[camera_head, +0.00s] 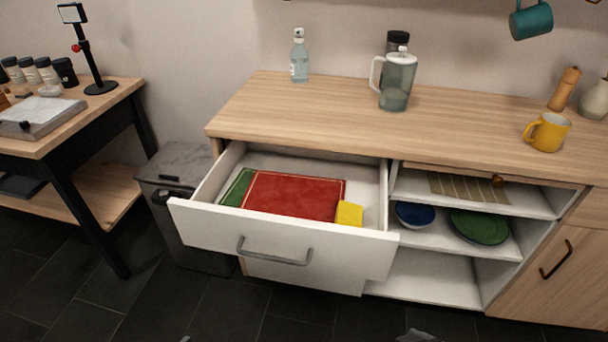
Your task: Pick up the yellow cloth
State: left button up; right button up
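The yellow cloth (349,213) is a small folded square inside the open drawer (285,237), near its front right corner. It lies at the front right corner of a larger red cloth (295,195). A green cloth (238,187) shows at the left of the red one, partly hidden by it. Neither gripper can be made out.
The wooden counter (330,110) overhangs the drawer's back. Open shelves (430,270) with a blue bowl (415,215) and green plates (479,227) are to the right. A grey bin (185,165) and side table (110,100) stand left. The dark floor in front looks clear.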

aim_at(348, 214)
jog(key=u, duration=3.35)
jog(key=k, duration=2.15)
jog(key=z, duration=1.6)
jog(key=i, duration=0.55)
jog(key=u, duration=0.05)
